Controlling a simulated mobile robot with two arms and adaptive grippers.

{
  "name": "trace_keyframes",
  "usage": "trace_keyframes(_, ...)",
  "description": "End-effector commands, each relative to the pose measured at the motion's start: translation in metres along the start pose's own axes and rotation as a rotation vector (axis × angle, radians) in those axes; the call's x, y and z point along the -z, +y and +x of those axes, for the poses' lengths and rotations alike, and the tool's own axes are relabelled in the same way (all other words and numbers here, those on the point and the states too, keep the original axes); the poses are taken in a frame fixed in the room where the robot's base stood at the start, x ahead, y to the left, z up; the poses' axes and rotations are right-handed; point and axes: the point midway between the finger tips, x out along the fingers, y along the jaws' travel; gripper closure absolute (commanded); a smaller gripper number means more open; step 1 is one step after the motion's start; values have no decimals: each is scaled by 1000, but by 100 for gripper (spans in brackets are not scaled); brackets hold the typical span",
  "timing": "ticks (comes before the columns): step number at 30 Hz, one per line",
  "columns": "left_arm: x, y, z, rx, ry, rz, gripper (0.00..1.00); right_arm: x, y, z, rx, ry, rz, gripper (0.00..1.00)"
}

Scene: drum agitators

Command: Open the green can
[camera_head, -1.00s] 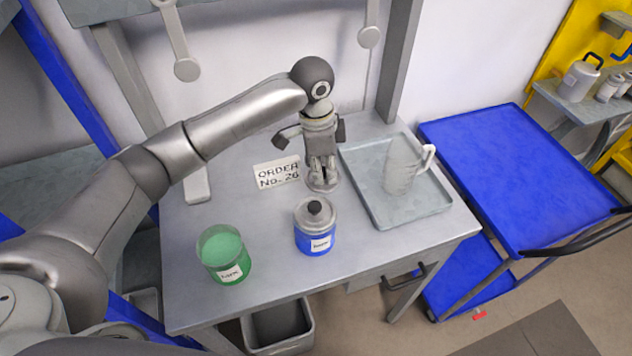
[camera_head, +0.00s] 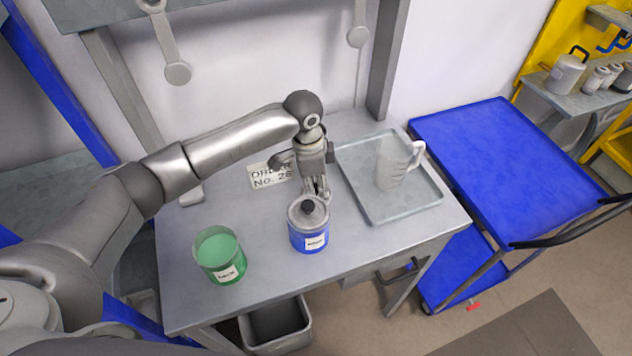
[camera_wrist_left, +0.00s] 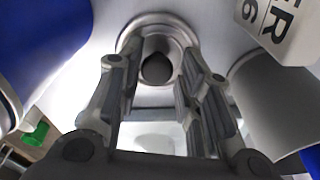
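The green can (camera_head: 219,258) stands at the front left of the table. Its top is uncovered and light green contents show. My left gripper (camera_head: 317,190) points down behind the blue can (camera_head: 309,236), well right of and behind the green can. In the left wrist view, its fingers (camera_wrist_left: 153,85) are apart around the dark knob of a round metal lid (camera_wrist_left: 132,40), with gaps on both sides. In the head view this lid is mostly hidden by the gripper and the blue can. My right gripper is out of view.
The blue can wears a grey lid with a black knob. A grey tray (camera_head: 425,201) holding a clear jug (camera_head: 391,165) stands at the right. An order sign (camera_head: 270,175) stands left of my gripper. The table's front middle is clear.

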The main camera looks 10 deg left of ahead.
Motion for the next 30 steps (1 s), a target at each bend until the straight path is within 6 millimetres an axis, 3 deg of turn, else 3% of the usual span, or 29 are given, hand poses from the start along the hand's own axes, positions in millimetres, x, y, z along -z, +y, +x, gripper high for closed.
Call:
trace_keyframes(14,0,0,-8,1,0,0,56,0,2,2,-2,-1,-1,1)
trace_keyframes(30,0,-1,-109,0,1,0,56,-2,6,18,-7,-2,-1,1)
